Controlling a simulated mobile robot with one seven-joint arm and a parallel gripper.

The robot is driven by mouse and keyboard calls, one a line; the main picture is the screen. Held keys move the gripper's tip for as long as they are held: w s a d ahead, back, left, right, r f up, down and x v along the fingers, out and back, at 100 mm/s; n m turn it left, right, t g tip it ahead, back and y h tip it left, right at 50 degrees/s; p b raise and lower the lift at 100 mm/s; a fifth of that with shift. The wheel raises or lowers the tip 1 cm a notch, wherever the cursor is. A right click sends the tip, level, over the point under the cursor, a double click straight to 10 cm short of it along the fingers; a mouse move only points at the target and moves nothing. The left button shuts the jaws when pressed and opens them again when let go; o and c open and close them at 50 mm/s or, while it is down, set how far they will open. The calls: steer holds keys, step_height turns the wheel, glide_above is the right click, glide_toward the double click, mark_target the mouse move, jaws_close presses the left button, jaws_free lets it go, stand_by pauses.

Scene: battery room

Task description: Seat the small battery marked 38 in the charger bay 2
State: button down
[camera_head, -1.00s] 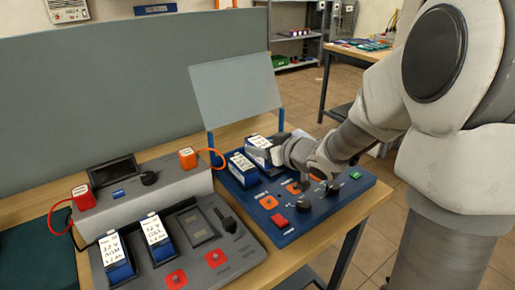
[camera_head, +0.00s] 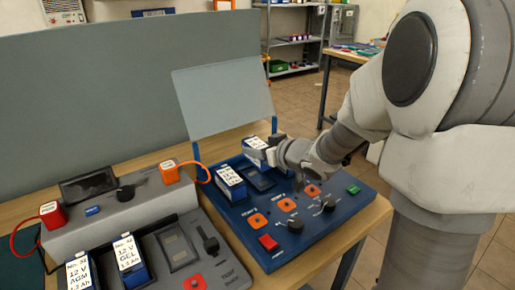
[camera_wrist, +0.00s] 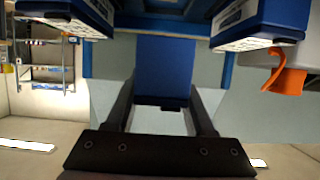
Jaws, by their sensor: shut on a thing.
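A small blue battery with a white label (camera_head: 254,146) is in my gripper (camera_head: 272,152), raised above the blue charger board (camera_head: 333,212). Its marking is too small to read. In the wrist view a plain blue face of it (camera_wrist: 165,68) shows between the two fingers of my gripper (camera_wrist: 165,92). A bare bay with a dark window (camera_head: 260,177), seemingly the middle one, lies just in front of the held battery. Another blue battery (camera_head: 230,182) stands in the bay to its left. The bay to the right is hidden behind my gripper in the head view.
The wrist view shows labelled batteries at upper left (camera_wrist: 85,12) and upper right (camera_wrist: 262,18). A grey panel (camera_head: 222,105) stands behind the charger. A grey tester (camera_head: 120,205) with an orange cable (camera_head: 195,163) and two batteries is at left.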

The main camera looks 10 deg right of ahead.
mark_target(264, 168)
steer(key=shift+f+b, duration=2.45)
steer(key=shift+p, duration=0.5)
steer(key=shift+f+b, duration=0.5)
steer(key=shift+f, duration=0.1)
steer(key=c, duration=0.5)
jaws_free()
steer(key=shift+c, duration=0.2)
steer(key=shift+f, duration=0.1)
steer(key=shift+p+v, duration=1.05)
steer(key=shift+v, duration=0.55)
steer(key=shift+p+v, duration=2.1)
steer(key=shift+v, duration=1.2)
steer(key=shift+s+d+r+p, duration=0.25)
steer(key=shift+s+p, duration=0.1)
steer(key=shift+s, duration=0.2)
